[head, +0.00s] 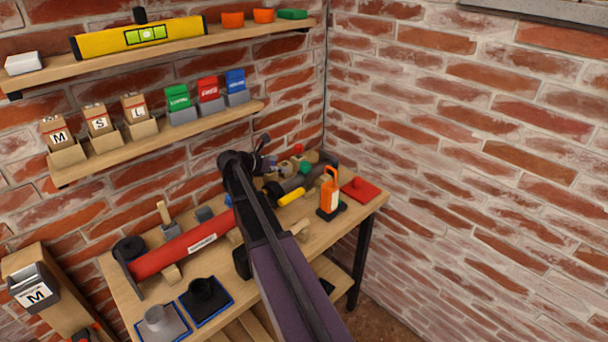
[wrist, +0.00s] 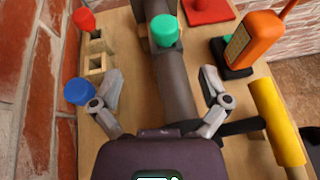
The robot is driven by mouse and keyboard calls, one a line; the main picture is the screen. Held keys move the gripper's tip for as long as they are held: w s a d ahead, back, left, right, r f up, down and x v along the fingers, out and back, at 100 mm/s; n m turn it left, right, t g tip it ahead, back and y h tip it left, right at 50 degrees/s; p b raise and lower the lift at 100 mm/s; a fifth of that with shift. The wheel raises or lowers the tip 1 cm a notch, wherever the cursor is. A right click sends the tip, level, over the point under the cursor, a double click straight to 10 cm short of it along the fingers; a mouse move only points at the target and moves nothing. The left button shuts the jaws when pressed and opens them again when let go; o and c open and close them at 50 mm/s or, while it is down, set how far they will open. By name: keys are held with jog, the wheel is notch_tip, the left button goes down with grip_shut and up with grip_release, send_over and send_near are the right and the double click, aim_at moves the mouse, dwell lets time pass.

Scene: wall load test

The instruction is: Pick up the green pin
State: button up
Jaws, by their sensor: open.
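The green pin shows as a round green head (wrist: 165,30) at the top middle of the wrist view. It stands at a grey cylindrical part, and its shaft is hidden. In the head view its green head (head: 305,168) is small, among the parts at the back right of the bench. My gripper (wrist: 160,78) is open and empty, its two fingers spread to either side of the grey cylinder. The green head lies beyond the fingertips, apart from them. In the head view my gripper (head: 266,154) is small and dark over the bench's back edge.
A red pin (wrist: 83,19) and a blue pin (wrist: 78,91) stand left of the fingers, near the brick wall. An orange handheld device (wrist: 254,40) and a yellow cylinder (wrist: 277,120) are at the right. The shelf (head: 160,140) with boxes hangs above the bench (head: 361,210).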

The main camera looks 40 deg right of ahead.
aim_at(301, 166)
jog(key=shift+b+x, duration=0.85)
jog(key=shift+x, duration=1.9)
jog(key=shift+s+b+x, duration=0.15)
jog(key=shift+b+x, duration=0.3)
jog(key=shift+x, duration=0.5)
jog(key=shift+s+b+x, duration=0.15)
jog(key=shift+b+x, duration=0.3)
jog(key=shift+x, duration=0.45)
jog(key=shift+d+f, duration=0.35)
jog(key=shift+d, duration=0.25)
jog(key=shift+s, duration=0.1)
grip_shut()
jog(key=shift+r, duration=0.2)
